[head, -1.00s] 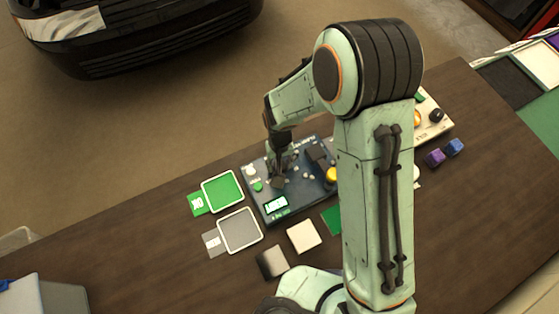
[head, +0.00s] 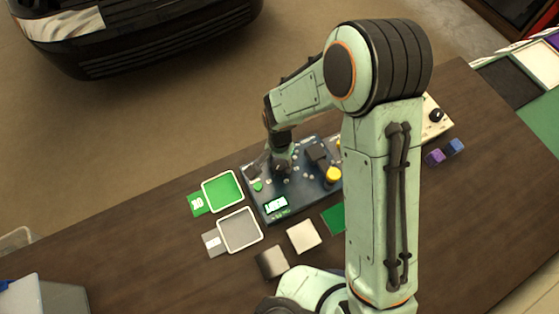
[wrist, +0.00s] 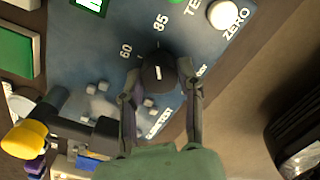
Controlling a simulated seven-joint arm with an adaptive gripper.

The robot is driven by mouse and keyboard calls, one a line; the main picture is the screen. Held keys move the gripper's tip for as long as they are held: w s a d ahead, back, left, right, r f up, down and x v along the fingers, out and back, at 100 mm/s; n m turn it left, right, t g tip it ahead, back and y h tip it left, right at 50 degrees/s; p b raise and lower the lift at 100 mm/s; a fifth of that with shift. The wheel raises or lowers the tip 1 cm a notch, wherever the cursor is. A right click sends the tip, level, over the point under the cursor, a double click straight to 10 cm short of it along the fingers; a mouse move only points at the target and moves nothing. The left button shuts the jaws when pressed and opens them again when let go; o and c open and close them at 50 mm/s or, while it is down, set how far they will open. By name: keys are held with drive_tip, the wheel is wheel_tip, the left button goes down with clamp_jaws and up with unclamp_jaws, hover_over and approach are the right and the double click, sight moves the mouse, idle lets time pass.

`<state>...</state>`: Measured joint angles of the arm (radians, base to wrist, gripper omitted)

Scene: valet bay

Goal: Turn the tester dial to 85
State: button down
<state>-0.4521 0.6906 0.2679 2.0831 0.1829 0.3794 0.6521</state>
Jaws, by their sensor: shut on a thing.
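The tester (head: 310,190) is a dark blue box on the bench in the head view, with a lit green display (head: 276,205) whose figures are too small to read. Its round black dial (wrist: 158,64) shows in the wrist view, with the labels 60 and 85 beyond it. A short pale mark on the dial lies nearly upright in the picture, roughly in line with the 85; its exact setting is unclear. My gripper (wrist: 160,80) is shut on the dial, one finger on each side. In the head view my gripper (head: 282,168) hides the dial.
A white ZERO knob (wrist: 222,16) and a green button lie past the dial. Green (head: 222,191) and grey (head: 240,229) trays lie beside the tester; purple and blue blocks (head: 445,153) lie to the right.

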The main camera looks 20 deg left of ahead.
sight(279, 165)
idle(0.4)
drive_tip(key=c, duration=0.7)
unclamp_jaws()
wheel_tip(279, 165, up, 12)
